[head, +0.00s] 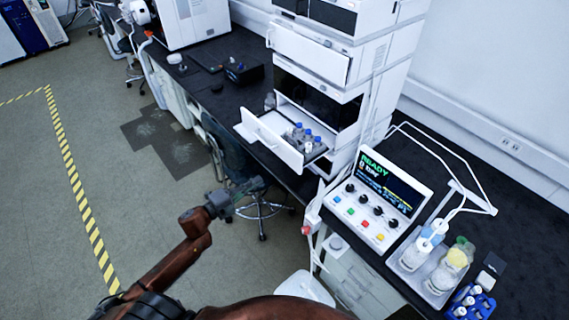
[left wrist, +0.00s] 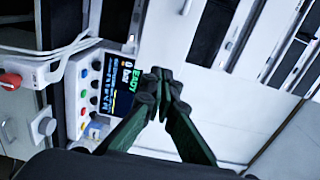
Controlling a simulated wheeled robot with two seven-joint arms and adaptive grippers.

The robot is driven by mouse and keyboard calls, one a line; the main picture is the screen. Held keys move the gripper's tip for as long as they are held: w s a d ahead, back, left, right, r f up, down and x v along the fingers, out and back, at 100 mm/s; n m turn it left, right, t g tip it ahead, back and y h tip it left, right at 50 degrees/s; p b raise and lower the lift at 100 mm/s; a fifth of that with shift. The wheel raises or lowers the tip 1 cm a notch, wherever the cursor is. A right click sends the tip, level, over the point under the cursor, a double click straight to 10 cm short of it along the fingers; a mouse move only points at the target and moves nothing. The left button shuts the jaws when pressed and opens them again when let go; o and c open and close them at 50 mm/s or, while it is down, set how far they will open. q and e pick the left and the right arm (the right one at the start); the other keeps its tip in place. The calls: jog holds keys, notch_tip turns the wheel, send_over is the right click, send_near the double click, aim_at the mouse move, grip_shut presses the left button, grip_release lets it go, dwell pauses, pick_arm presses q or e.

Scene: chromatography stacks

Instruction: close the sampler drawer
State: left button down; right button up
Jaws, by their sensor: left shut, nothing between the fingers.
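The sampler drawer (head: 272,137) is a white-fronted drawer pulled out of the white instrument stack (head: 345,100) in the head view. Several blue-capped bottles (head: 301,135) stand inside it. My left gripper (head: 258,186) is shut and empty, in front of the bench, below and to the left of the drawer front and apart from it. In the left wrist view the shut fingers (left wrist: 164,78) show in front of the control panel and white cabinet surfaces. I cannot make out the drawer for sure in that view. My right gripper is not in view.
A control panel (head: 378,200) reading READY stands right of the stack; it also shows in the left wrist view (left wrist: 88,100). A tray with bottles (head: 422,278) and a blue rack (head: 470,303) are at bottom right. A stool (head: 262,212) stands below the bench. Open floor lies left.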

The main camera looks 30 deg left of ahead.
pick_arm(q)
jog(key=p, duration=0.2)
send_near(291, 159)
jog(key=x, duration=0.5)
jog(key=shift+w, duration=0.15)
jog(key=shift+x, duration=0.8)
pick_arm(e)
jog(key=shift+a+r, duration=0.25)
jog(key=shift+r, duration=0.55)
pick_arm(q)
jog(key=shift+f, duration=0.15)
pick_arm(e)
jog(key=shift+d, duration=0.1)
